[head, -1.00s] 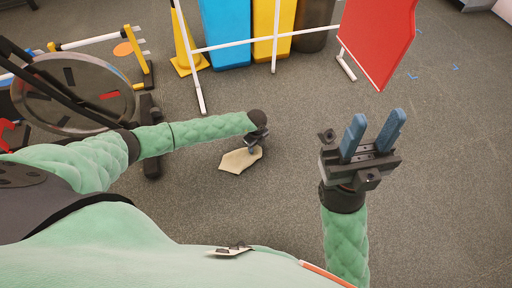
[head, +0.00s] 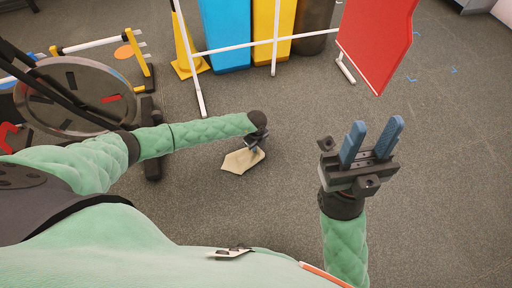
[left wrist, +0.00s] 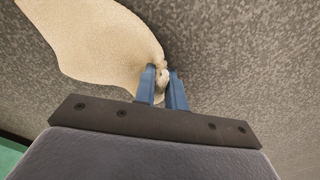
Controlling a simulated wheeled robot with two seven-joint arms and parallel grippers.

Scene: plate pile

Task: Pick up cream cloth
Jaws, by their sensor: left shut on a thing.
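The cream cloth (head: 242,161) shows in the head view just below my left gripper (head: 257,149), near the middle of the floor. In the left wrist view the cream cloth (left wrist: 95,42) spreads from the upper left and narrows to a bunched corner. My left gripper (left wrist: 161,78) is shut on that corner, with the cloth pinched between its blue fingers. I cannot tell whether the cloth's far end touches the floor. My right gripper (head: 371,142) is at the right in the head view, its two blue fingers apart and empty.
A round dark machine part (head: 75,97) stands at the left. White rails (head: 235,45), a yellow cone (head: 186,45), blue (head: 224,35) and yellow (head: 272,32) bins and a red panel (head: 378,40) stand at the back. The grey floor at the right is clear.

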